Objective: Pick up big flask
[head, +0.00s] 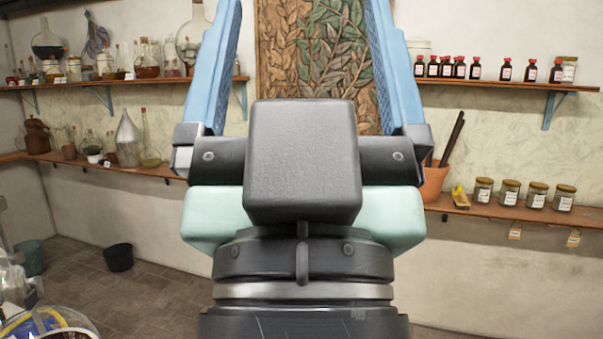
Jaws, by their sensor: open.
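My gripper (303,20) fills the middle of the head view. Its two blue fingers stand wide apart and point up, with their tips cut off by the top edge. Several flasks are in view, and I cannot tell which is the big flask. A pale conical flask (128,145) stands on the lower left shelf. A large glass vessel (50,322) is partly cut off at the bottom left. My gripper is apart from all of them.
Upper (210,80) and lower (105,166) left shelves hold crowded glassware. Right shelves carry dark red-capped bottles (459,68), jars (510,192) and a terracotta pot (433,180). A carved leaf panel (318,60) hangs behind.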

